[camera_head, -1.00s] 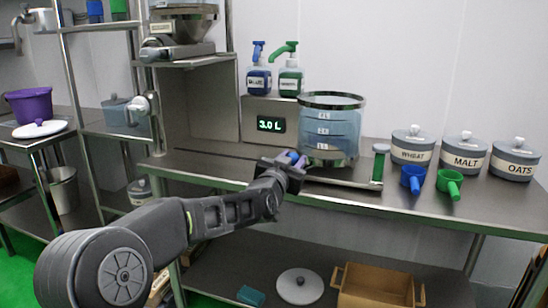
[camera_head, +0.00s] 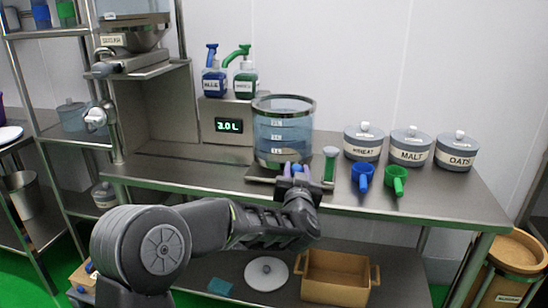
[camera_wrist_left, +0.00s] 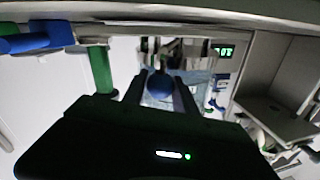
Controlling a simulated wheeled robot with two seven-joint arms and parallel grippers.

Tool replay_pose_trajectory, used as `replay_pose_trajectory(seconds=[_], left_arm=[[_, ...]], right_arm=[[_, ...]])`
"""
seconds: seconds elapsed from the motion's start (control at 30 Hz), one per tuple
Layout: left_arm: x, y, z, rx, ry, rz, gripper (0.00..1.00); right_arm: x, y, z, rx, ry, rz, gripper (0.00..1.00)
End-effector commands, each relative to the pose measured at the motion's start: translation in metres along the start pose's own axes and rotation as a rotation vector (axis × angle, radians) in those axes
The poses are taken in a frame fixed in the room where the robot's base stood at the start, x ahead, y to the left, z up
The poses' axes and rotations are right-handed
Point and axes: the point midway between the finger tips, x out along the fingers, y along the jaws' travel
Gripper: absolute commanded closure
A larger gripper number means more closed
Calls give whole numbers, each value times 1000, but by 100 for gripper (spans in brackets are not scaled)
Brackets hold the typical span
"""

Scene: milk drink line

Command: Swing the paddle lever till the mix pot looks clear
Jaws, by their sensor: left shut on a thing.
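The mix pot (camera_head: 283,128), a see-through cylinder with a dark rim and level marks, stands at the middle of the steel bench. It looks bluish, and darker near its bottom. My left gripper (camera_head: 294,172) is in front of the pot, at its lower right. In the left wrist view it is shut around a blue round knob (camera_wrist_left: 160,86), which appears to be the paddle lever's end. The rest of the lever is mostly hidden by the gripper. My right gripper is not in view.
Blue (camera_head: 362,176) and green (camera_head: 396,179) scoops lie right of the post, before the wheat, malt and oats jars (camera_head: 411,147).

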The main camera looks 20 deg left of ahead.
Motion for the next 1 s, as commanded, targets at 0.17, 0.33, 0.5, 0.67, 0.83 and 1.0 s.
replay_pose_trajectory(seconds=[0.17,0.33,0.5,0.67,0.83,1.0], left_arm=[[4,24,-9,2,-20,-98,100],[8,33,-9,2,-31,-160,100],[10,35,-8,-1,-35,-188,100],[10,35,-7,-2,-35,-193,100],[11,34,-8,-2,-34,-194,100],[11,34,-8,-2,-34,-193,55]], right_arm=[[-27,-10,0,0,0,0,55],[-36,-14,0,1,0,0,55],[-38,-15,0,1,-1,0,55],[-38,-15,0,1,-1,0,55],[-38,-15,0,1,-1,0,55],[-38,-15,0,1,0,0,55]])
